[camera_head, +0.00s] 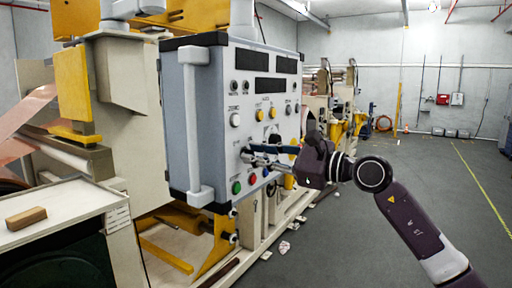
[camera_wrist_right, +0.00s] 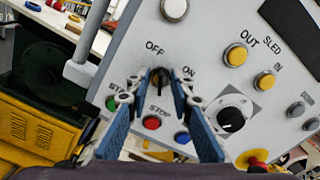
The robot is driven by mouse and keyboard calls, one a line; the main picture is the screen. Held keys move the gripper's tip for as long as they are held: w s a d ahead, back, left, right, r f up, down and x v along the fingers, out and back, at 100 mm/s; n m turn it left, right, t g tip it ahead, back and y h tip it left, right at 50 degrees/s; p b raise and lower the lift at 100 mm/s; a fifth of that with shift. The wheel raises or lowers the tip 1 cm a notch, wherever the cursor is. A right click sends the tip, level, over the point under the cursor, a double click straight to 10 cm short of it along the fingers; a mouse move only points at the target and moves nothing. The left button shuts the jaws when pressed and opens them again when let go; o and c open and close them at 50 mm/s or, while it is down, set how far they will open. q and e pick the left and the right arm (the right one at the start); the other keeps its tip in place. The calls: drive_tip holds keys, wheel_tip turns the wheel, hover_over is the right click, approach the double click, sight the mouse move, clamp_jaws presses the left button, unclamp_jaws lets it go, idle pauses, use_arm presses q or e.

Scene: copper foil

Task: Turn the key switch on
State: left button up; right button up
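The key switch (camera_wrist_right: 158,78) is a small dark key in a brass-coloured collar, between the OFF and ON labels on the grey control panel (camera_head: 250,130). In the right wrist view, the key looks roughly upright. My right gripper (camera_wrist_right: 160,86) is open, with one blue finger on each side of the key and a gap visible on both sides. I cannot tell how far the tips are from the panel face. In the head view, my right gripper (camera_head: 248,156) reaches the lower panel from the right and hides the key switch. My left gripper is not in view.
Near the key are a red button (camera_wrist_right: 152,122), a blue button (camera_wrist_right: 182,137), a black dial (camera_wrist_right: 232,117) and yellow buttons (camera_wrist_right: 236,55). A long handle (camera_head: 195,125) runs down the panel's left side. A wooden block (camera_head: 26,218) lies on a bench. Floor at right is clear.

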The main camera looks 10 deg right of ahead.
drive_tip(key=shift+w, duration=0.15)
drive_tip(key=shift+c, duration=0.4)
drive_tip(key=shift+a, duration=0.1)
clamp_jaws()
